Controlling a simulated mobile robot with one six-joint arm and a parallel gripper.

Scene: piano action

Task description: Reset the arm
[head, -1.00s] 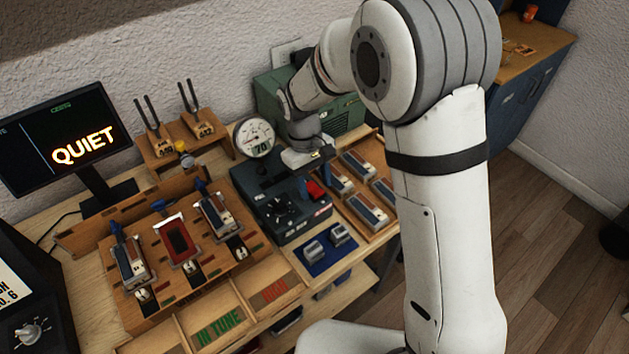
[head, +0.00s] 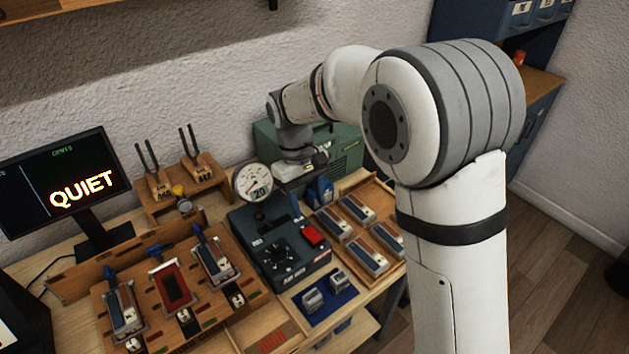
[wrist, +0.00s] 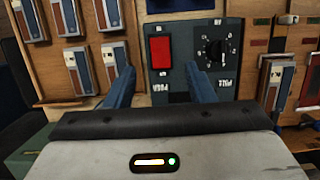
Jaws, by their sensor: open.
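My gripper (head: 308,200) is raised over the back of the dark control box (head: 262,228), beside the green case. In the wrist view its two blue fingers (wrist: 162,82) are spread apart with nothing between them. The red button (wrist: 161,50) on the control box shows just beyond the fingertips, apart from them. In the head view the button (head: 313,235) is uncovered. My arm reaches in from the right, bent at the elbow.
A round gauge (head: 253,182) reading 20 stands left of my gripper. The wooden tray (head: 379,216) of several blocks lies right of the box. The wooden rack (head: 240,297) is at left, tuning forks (head: 147,158) behind. The green case (head: 345,150) stands behind my gripper.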

